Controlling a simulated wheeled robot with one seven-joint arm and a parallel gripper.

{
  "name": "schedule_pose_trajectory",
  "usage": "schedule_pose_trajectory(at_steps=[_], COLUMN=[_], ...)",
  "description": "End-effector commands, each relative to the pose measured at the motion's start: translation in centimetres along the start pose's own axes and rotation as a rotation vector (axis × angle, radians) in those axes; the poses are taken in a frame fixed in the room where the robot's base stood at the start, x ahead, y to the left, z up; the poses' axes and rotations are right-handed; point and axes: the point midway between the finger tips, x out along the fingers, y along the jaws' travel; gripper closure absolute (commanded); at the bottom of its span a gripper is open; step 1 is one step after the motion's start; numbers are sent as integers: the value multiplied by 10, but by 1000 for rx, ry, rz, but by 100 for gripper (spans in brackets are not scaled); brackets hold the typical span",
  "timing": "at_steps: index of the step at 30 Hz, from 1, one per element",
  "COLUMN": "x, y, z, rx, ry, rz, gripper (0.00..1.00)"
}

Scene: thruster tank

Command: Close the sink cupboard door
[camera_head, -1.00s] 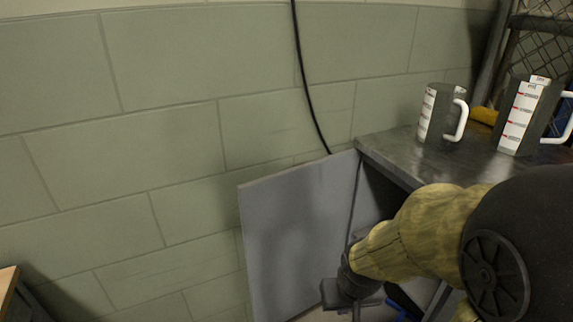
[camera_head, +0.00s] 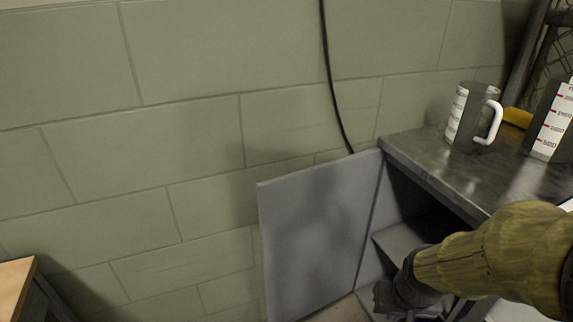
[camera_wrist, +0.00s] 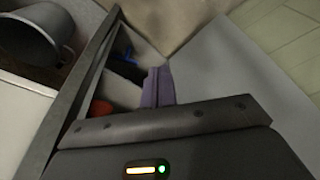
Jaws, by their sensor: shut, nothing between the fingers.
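The grey sink cupboard door (camera_head: 318,235) stands wide open, swung out to the left of the cupboard against the tiled wall side. It also shows in the wrist view (camera_wrist: 235,85) on the right. The cupboard (camera_head: 405,240) is open below the dark metal counter (camera_head: 440,160), and a shelf shows inside. My gripper (camera_head: 395,300) is low in front of the opening, to the right of the door and apart from its face as far as I can see. Its fingers (camera_wrist: 158,88) are shut and empty in the wrist view. The fingertips are hard to make out in the head view.
Two measuring jugs stand on the counter, one smaller (camera_head: 472,115) and one larger (camera_head: 553,122). A black cable (camera_head: 333,85) hangs down the wall. A wooden edge (camera_head: 14,285) shows at lower left. Blue and red items lie inside the cupboard in the wrist view.

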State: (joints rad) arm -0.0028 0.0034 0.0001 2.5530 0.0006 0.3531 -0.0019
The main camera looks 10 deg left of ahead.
Motion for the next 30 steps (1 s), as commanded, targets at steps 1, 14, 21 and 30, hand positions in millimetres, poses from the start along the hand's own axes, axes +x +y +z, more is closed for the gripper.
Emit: schedule_pose_trajectory(at_steps=[1, 14, 21, 30], x=[-6, -101, -159, -195], y=[-2, -94, -188, -268], z=[-7, -177, -264, -307], rx=[-9, -276, -468, -617], ry=[3, 44, 74, 99], rz=[-2, -71, -130, -179], gripper=[100, 100, 100, 100])
